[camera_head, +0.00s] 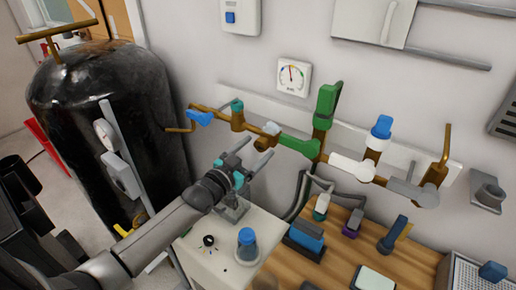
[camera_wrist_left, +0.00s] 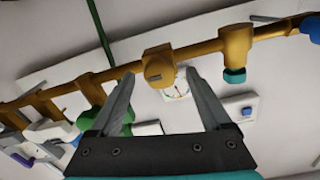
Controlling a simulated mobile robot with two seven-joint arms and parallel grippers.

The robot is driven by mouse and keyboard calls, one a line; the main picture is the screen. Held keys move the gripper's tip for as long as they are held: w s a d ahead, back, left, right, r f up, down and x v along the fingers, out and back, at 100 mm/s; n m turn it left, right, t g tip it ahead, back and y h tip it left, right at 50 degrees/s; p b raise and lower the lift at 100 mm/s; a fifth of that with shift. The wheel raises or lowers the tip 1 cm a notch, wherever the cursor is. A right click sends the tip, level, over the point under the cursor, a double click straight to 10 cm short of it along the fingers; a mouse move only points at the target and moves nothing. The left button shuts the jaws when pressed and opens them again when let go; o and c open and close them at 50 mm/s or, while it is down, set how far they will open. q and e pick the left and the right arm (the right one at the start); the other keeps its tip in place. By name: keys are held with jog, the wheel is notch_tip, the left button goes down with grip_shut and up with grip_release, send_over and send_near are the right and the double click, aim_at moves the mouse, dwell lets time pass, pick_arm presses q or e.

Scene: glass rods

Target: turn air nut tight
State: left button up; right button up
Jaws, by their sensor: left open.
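A brass nut-like fitting (camera_head: 264,143) sits on the brass pipe along the wall, between a teal-capped tee (camera_head: 237,115) and the green valve (camera_head: 299,145). I cannot tell for certain that it is the air nut. My left gripper (camera_head: 256,150) is open and empty, reaching up toward this fitting from below. In the left wrist view the fitting (camera_wrist_left: 158,66) appears between and beyond the two fingertips (camera_wrist_left: 159,76). I see no contact, and the remaining gap is hard to judge. My right gripper is not in view.
A white cabinet (camera_head: 205,262) with a blue-topped jar (camera_head: 247,246) stands below the arm. A wooden bench (camera_head: 332,268) with several small items is to its right. A large black tank (camera_head: 95,95) stands left. A round-dial gauge (camera_head: 292,77) hangs above the pipe.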

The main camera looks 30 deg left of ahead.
pick_arm(q)
jog(key=shift+w+d, duration=0.1)
jog(key=shift+w, duration=0.55)
grip_shut()
dwell(0.4)
